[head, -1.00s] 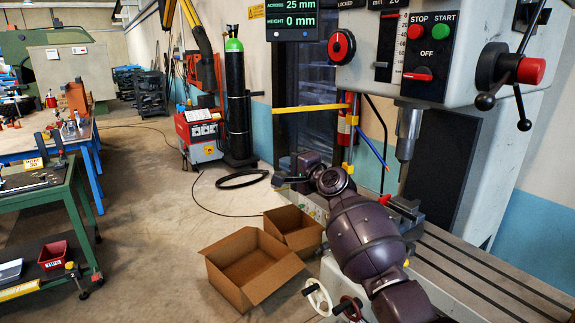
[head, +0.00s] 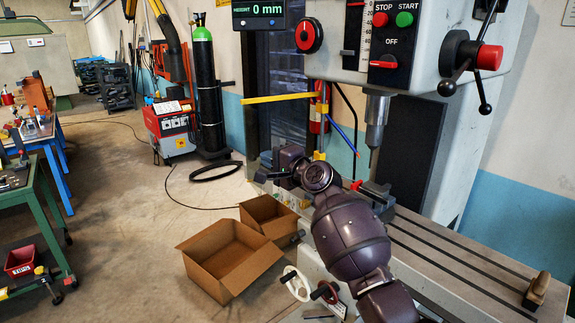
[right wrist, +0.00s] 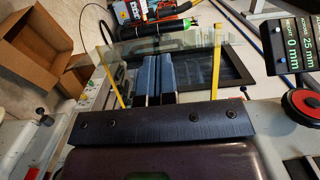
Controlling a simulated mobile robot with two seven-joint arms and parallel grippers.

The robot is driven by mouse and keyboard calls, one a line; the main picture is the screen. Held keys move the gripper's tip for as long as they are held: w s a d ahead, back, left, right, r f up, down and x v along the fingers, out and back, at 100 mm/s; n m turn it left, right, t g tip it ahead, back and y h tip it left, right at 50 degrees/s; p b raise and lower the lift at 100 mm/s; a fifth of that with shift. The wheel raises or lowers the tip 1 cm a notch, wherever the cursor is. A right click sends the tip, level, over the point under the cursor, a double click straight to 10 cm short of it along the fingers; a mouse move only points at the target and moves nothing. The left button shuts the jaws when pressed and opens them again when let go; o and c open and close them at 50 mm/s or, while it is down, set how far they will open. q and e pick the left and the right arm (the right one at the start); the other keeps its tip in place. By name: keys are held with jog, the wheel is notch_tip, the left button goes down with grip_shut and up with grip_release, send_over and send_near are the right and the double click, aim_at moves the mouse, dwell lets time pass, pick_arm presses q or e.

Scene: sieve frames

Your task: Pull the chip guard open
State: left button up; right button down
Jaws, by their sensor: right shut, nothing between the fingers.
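The chip guard shows in the head view as a yellow top bar (head: 275,98) reaching left from a post beside the drill press, with a clear pane that is hard to make out. In the right wrist view its clear pane (right wrist: 185,45) lies between two yellow strips. My right gripper (head: 262,177) is below the yellow bar, near the guard's lower part. In the right wrist view its fingers (right wrist: 155,62) are together, with nothing seen between them. They overlap the pane in the picture; whether they touch it I cannot tell. My left gripper is out of view.
The drill press head (head: 420,45) and its spindle (head: 376,125) stand right of the guard. The slotted table (head: 470,262) holds a brush (head: 537,290). Open cardboard boxes (head: 228,262) stand on the floor left of my arm. A gas cylinder (head: 207,95) stands behind.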

jog(key=s+d+r+n+t+h, duration=0.2)
jog(key=s+d+n+t+h, duration=0.25)
jog(key=d, duration=0.65)
jog(key=s+d+f+n+t+h, duration=0.1)
jog(key=s+d+f+n+h, duration=0.1)
jog(key=s+d+f, duration=0.35)
jog(key=s+d+f+n+h, duration=0.2)
jog(key=d+f, duration=0.5)
jog(key=f, duration=0.2)
jog(key=s+d+f+g+h, duration=0.1)
jog(key=s+d+f, duration=0.3)
jog(key=s+f, duration=0.4)
jog(key=s+d+f+g+h, duration=0.2)
jog(key=s+d+f, duration=0.2)
jog(key=s+f, duration=0.5)
jog(key=s+d+f+g+h, duration=0.2)
jog(key=s+d+f, duration=0.2)
jog(key=s+f, duration=0.4)
jog(key=s, duration=0.6)
jog(key=shift+d+f+n, duration=0.35)
jog(key=shift+d, duration=0.05)
